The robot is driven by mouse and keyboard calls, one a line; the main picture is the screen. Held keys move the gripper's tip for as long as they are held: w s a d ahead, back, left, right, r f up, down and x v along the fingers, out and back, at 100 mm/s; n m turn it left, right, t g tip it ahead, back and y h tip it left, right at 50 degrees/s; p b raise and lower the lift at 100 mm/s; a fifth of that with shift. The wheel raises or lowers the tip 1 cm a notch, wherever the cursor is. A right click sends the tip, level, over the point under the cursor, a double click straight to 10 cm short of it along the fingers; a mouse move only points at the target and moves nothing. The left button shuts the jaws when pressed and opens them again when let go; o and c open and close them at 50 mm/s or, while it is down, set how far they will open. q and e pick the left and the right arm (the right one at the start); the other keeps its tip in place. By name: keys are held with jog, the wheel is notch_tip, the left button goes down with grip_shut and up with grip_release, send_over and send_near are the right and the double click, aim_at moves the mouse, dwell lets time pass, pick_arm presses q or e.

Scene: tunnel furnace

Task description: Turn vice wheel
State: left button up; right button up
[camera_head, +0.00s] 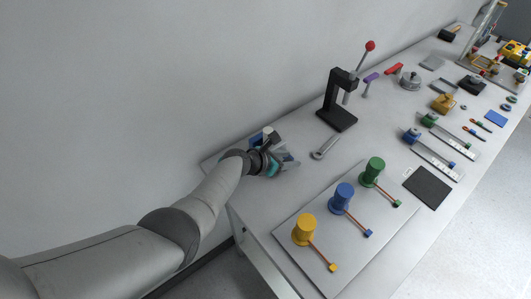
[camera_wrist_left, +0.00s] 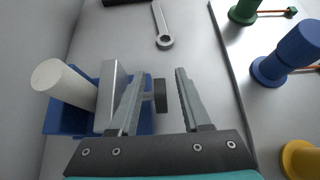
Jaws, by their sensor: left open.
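The vice is a blue block with a grey jaw plate. In the left wrist view, the vice (camera_wrist_left: 64,118) is at the left with a pale cylinder (camera_wrist_left: 62,84) tilted in it. Its small dark wheel (camera_wrist_left: 160,95) sits on a short shaft to the right of the jaw plate. My left gripper (camera_wrist_left: 157,82) is open, with one finger on each side of the wheel, and the wheel appears closer to the left finger. I cannot tell whether they touch. In the head view my left gripper (camera_head: 291,161) mostly covers the vice (camera_head: 257,138). My right gripper is not in view.
A wrench (camera_head: 325,147) lies just beyond the vice. A black press (camera_head: 337,112) with a red-knobbed lever stands behind it. A board (camera_head: 285,232) with yellow, blue and green posts is at the front right. The wall is close on the left.

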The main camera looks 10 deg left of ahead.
pick_arm(q)
jog(key=p+v, duration=0.6)
jog(key=v, duration=0.5)
